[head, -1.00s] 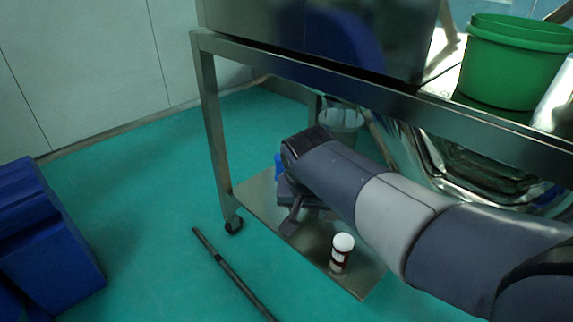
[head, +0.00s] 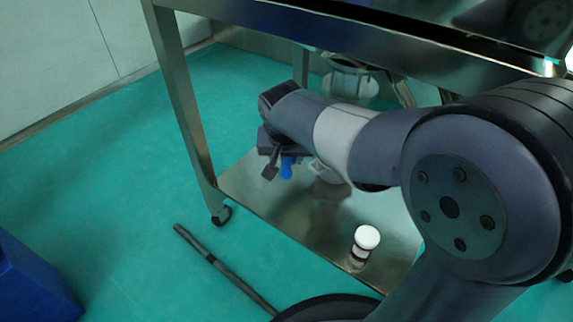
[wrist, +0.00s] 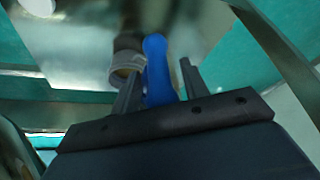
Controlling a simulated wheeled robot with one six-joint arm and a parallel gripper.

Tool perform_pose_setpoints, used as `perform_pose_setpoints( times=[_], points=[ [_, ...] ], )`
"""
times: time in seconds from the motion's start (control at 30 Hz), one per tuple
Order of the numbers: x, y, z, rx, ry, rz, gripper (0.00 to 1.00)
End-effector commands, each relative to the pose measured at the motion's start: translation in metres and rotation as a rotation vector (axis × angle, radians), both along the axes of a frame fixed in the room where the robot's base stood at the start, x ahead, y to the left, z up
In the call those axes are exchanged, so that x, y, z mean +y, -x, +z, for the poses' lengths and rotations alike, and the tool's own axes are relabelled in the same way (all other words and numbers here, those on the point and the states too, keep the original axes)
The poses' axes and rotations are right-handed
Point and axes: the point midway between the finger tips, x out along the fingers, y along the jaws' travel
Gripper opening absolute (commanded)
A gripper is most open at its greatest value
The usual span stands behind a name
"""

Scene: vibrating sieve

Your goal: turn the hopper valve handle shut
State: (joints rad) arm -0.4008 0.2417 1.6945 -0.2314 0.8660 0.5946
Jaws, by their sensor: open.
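The blue valve handle (head: 287,166) hangs under the frame, beside a grey pipe fitting (head: 323,172). It also shows in the wrist view (wrist: 157,68), upright in the picture, with the round metal pipe end (wrist: 126,65) to its left. My gripper (head: 278,168) is at the handle. In the wrist view my gripper (wrist: 160,76) is open, with one finger on each side of the blue handle. The left finger looks close to the handle, and a gap shows at the right finger. Contact cannot be told. The handle's lower part is hidden behind the gripper body.
A steel frame (head: 186,95) on castors stands around the arm, with a top beam above it. A white-capped bottle (head: 366,238) stands on the low steel shelf (head: 300,225). A dark rod (head: 215,262) lies on the green floor. A blue box (head: 35,285) is at lower left.

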Motion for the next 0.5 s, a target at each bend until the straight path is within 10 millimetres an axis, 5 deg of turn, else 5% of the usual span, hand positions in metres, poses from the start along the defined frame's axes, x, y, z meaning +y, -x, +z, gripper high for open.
perform_pose_setpoints(
  times=[0.5],
  points=[
    [-0.0004, -0.0066, -0.0151, -0.001, 0.000, 0.000, 0.40]
  ],
)
